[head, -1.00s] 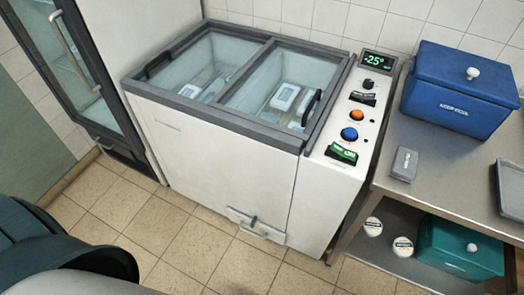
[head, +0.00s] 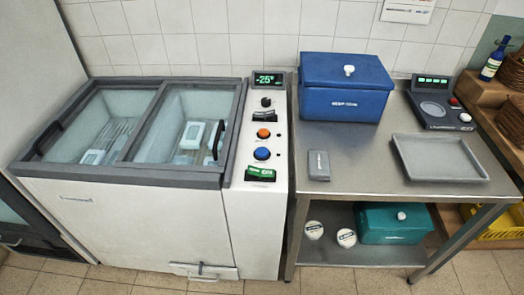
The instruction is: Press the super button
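The chest freezer (head: 140,225) stands at the left with a white control panel (head: 272,215) along its right side. On the panel, from back to front, are a green-lit display (head: 269,79) reading about -25°, a black knob (head: 266,101), a black rocker switch (head: 264,115), an orange round button (head: 263,133), a blue round button (head: 262,153) and a green rocker switch (head: 260,174). The button labels are too small to read, so I cannot tell which one is the super button. Neither of my grippers is in view.
A steel table (head: 360,170) beside the freezer holds a blue cool box (head: 345,95), a small grey block (head: 319,165), a grey tray (head: 440,172) and a scale (head: 436,108). Its lower shelf holds a teal box (head: 395,223) and two white-lidded jars (head: 346,238). Tiled floor shows in front.

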